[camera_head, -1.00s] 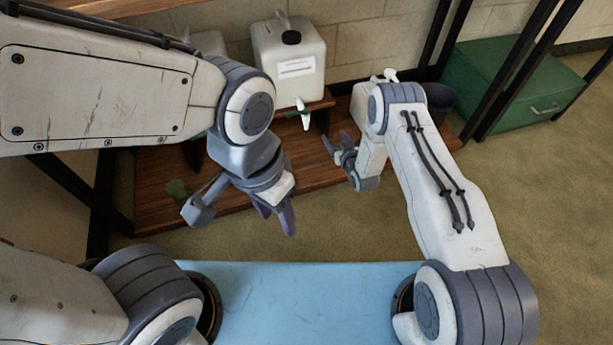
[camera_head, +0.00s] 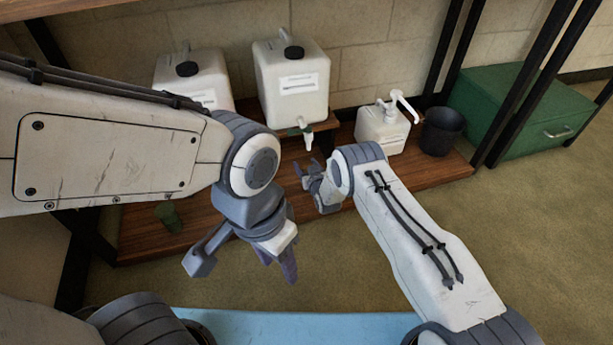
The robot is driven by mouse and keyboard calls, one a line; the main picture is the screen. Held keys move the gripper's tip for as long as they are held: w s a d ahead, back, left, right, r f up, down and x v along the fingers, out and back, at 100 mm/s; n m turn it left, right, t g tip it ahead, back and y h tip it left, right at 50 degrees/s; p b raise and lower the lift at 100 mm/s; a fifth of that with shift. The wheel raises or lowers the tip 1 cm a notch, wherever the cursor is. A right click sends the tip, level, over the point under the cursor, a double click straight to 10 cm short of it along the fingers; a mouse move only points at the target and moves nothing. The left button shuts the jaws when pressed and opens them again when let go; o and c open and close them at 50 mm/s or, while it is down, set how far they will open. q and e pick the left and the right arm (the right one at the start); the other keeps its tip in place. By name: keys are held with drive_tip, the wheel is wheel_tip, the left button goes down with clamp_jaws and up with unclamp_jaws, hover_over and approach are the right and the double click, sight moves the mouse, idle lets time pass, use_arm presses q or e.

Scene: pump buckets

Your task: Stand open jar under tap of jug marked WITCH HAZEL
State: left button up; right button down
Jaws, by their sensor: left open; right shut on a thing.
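Two white jugs with black caps stand at the back: the left jug (camera_head: 194,79) and the middle jug (camera_head: 291,80). Their labels are too small to read, so I cannot tell which says WITCH HAZEL. The middle jug's white tap (camera_head: 308,139) shows over the ledge front; the left jug's tap is hidden. A small green jar-like thing (camera_head: 168,216) is on the lower shelf at left; I cannot tell whether it is open. My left gripper (camera_head: 243,262) is open and empty in front of the shelf. My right gripper (camera_head: 312,181) is shut below the tap; what it holds is hidden.
The wooden lower shelf (camera_head: 440,168) also bears a white pump container (camera_head: 381,131) and a dark bucket (camera_head: 442,131) at right. Black rack posts and a green box (camera_head: 520,105) stand farther right. My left forearm covers much of the shelf's left part.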

drive_tip(key=shift+f+b, duration=1.05)
drive_tip(key=shift+f, duration=0.6)
drive_tip(key=shift+f, duration=0.2)
drive_tip(key=shift+c, duration=0.2)
unclamp_jaws()
